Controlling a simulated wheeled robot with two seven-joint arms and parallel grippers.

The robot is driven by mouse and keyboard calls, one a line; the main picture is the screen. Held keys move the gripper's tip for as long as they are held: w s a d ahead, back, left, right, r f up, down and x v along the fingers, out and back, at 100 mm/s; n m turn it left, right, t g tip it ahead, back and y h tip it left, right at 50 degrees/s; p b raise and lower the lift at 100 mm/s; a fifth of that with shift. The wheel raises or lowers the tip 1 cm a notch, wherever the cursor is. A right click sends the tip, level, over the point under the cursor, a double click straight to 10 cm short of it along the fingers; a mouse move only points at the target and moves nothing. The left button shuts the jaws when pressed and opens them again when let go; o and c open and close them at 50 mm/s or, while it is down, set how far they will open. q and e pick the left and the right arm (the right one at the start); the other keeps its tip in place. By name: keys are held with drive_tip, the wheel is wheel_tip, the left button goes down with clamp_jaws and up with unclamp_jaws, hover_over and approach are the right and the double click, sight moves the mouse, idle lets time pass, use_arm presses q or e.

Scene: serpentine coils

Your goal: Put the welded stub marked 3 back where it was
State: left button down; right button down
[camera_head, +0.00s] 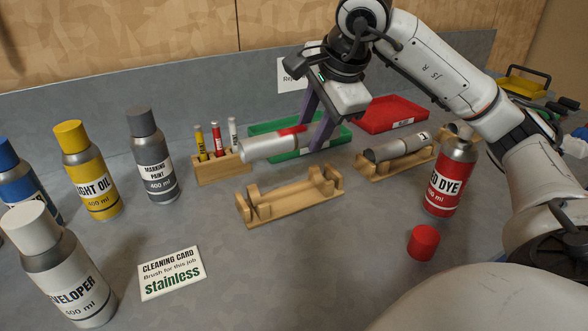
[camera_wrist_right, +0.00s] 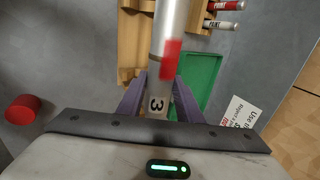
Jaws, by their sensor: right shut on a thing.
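The welded stub (camera_head: 268,147) is a grey metal tube with a red band. In the right wrist view the mark 3 shows on the stub (camera_wrist_right: 157,103), close to my jaws. My right gripper (camera_head: 318,128) is shut on the stub near its red-banded end and holds it roughly level above the table. In the right wrist view the gripper (camera_wrist_right: 158,102) has a purple finger on each side of it. An empty wooden cradle (camera_head: 292,198) stands in front of and below the stub; it also shows in the right wrist view (camera_wrist_right: 130,45). My left gripper is not in view.
A green tray (camera_head: 338,139) and red tray (camera_head: 385,112) lie behind. Another stub (camera_head: 398,146) rests in a cradle at right. A marker rack (camera_head: 222,168) is left of the held stub.

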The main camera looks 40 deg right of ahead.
drive_tip(key=shift+a+b, duration=0.1)
drive_tip(key=shift+b, duration=0.2)
drive_tip(key=shift+f+b, duration=0.3)
drive_tip(key=shift+f, duration=0.1)
wheel_tip(320, 180, down, 8)
drive_tip(key=shift+b, duration=1.25)
drive_tip(key=shift+f, duration=0.25)
drive_tip(key=shift+f+b, duration=0.35)
drive_tip(key=shift+f, duration=0.05)
drive_tip(key=c, duration=1.3)
unclamp_jaws()
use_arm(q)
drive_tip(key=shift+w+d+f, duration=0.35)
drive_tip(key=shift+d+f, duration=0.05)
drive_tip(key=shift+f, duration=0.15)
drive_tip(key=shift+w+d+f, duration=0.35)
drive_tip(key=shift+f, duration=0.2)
use_arm(e)
drive_tip(key=shift+o, duration=0.2)
